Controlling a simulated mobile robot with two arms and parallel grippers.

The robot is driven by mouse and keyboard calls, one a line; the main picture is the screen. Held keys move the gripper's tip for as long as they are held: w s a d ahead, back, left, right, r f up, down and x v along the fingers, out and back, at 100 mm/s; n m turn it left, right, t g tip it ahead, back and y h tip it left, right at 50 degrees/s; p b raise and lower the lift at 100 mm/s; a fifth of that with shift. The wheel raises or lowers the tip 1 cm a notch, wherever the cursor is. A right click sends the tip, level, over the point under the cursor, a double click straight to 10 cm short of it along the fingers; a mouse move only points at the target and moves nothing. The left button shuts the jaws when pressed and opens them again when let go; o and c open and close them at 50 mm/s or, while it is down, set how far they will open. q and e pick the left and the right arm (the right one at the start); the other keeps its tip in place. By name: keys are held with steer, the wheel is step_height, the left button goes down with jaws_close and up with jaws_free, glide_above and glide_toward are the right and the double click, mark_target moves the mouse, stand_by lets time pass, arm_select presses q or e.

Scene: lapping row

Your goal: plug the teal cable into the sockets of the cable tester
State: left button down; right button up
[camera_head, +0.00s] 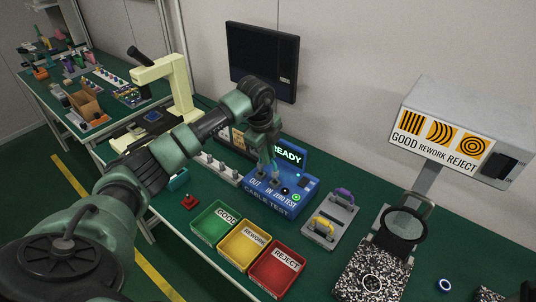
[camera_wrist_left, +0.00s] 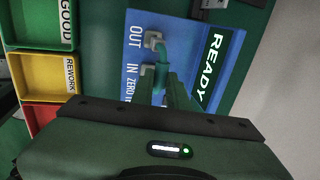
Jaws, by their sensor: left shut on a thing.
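The blue cable tester (camera_head: 292,200) stands on the green bench, its screen (camera_head: 288,155) reading READY. My left gripper (camera_head: 271,168) is directly over its OUT and IN side, pointing down. In the left wrist view the gripper (camera_wrist_left: 167,88) is shut on the teal cable (camera_wrist_left: 163,50), which bends between its fingers. One grey plug (camera_wrist_left: 153,39) of the cable is at the OUT socket beside the OUT label. Another grey end shows near IN, partly hidden by the fingers. I cannot tell how deep either plug sits. My right gripper is not in view.
Green GOOD (camera_head: 213,229), yellow REWORK (camera_head: 240,250) and red REJECT (camera_head: 279,272) bins stand in front of the tester. A red button (camera_head: 190,202) is left of the bins.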

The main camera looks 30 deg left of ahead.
arm_select(q)
steer(key=shift+s+f+b, duration=0.1)
steer(key=shift+f+b, duration=0.65)
steer(key=shift+f, duration=0.45)
stand_by(0.3)
steer(key=c, duration=1.3)
jaws_free()
steer(key=b+v, duration=0.1)
steer(key=v, duration=0.6)
steer(key=shift+r, duration=0.35)
